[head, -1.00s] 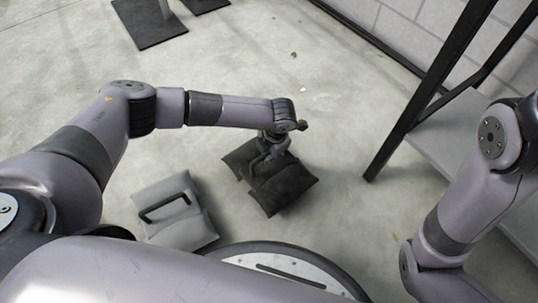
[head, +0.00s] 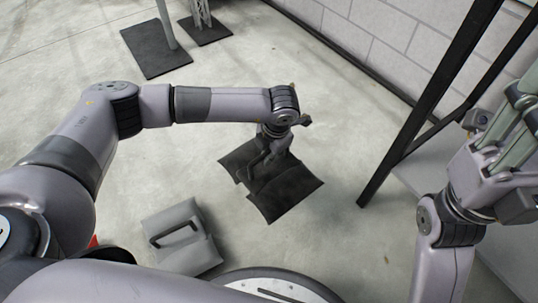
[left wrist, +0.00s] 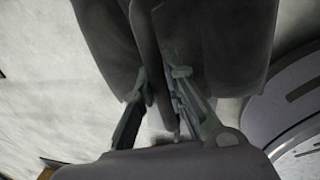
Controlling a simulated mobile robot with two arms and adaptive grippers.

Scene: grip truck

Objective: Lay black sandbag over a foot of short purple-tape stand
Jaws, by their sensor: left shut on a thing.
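The black sandbag (head: 287,192) hangs in two dark halves below my left gripper (head: 262,168), near the middle of the head view. The left gripper is shut on its handle or middle strap; the fingers hide part of it. In the left wrist view the bag's dark halves (left wrist: 235,45) spread on both sides of the fingers (left wrist: 163,105). The bag appears to be off the floor. My right gripper (head: 510,125) is at the right edge of the head view, partly cut off. No purple tape shows on any stand in view.
A grey sandbag (head: 180,252) with a dark handle lies on the floor at lower left. Two dark base plates (head: 155,50) with uprights stand at the back. A black-framed rack (head: 425,110) with a grey shelf is on the right, by the block wall. Floor between is clear.

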